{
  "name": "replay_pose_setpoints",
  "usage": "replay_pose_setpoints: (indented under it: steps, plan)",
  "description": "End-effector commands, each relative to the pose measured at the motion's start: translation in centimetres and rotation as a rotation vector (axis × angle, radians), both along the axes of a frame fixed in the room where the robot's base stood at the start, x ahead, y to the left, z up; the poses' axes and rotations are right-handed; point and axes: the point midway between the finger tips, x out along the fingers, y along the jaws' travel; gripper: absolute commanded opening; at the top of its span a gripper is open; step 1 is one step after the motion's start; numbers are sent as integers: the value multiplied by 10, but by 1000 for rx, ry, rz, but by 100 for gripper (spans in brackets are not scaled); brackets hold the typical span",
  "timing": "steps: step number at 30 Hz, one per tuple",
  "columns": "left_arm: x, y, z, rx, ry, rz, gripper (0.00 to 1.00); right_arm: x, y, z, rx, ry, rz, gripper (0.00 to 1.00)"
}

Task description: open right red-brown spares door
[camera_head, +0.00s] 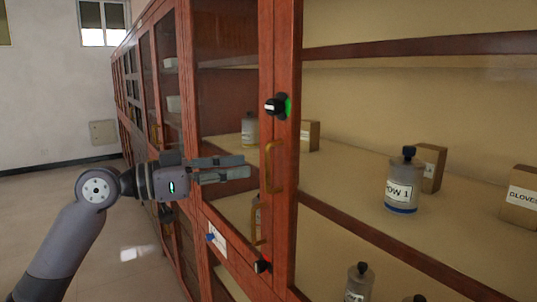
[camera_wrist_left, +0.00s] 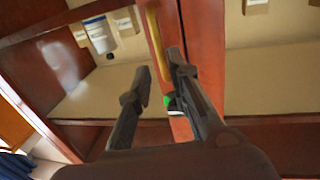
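The red-brown cabinet door's upright frame (camera_head: 285,200) stands right of my left gripper in the head view, with a vertical brass handle (camera_head: 268,168) on it. A black knob with a green mark (camera_head: 276,106) sits above the handle. My left gripper (camera_head: 248,168) reaches in from the left, its fingers level with the handle and close to it. In the left wrist view its two fingers (camera_wrist_left: 158,72) are apart, with the brass handle (camera_wrist_left: 157,42) showing beyond and between the tips. I cannot tell whether they touch it. My right gripper is in neither view.
Behind the frame, shelves hold a bottle labelled ROW 1 (camera_head: 402,182) and small boxes (camera_head: 520,197). More cabinet doors run back to the left. The floor (camera_head: 130,225) at left is clear.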

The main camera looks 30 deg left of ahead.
Motion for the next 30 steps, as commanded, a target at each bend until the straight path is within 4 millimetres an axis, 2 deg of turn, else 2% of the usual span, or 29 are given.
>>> replay_pose_setpoints:
  steps: [1, 12, 18, 28, 30]
  plan:
    - [8, -5, 4, 2, 2, 0, 18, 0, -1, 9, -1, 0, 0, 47]
    - [49, -32, 3, 0, 0, 0, 18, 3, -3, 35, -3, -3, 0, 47]
    - [58, -38, 1, -1, -1, 2, 18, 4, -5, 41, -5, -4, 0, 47]
    - [60, -39, -1, -1, -1, 1, 18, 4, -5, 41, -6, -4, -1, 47]
    - [60, -39, -1, -1, -1, 1, 15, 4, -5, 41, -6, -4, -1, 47]
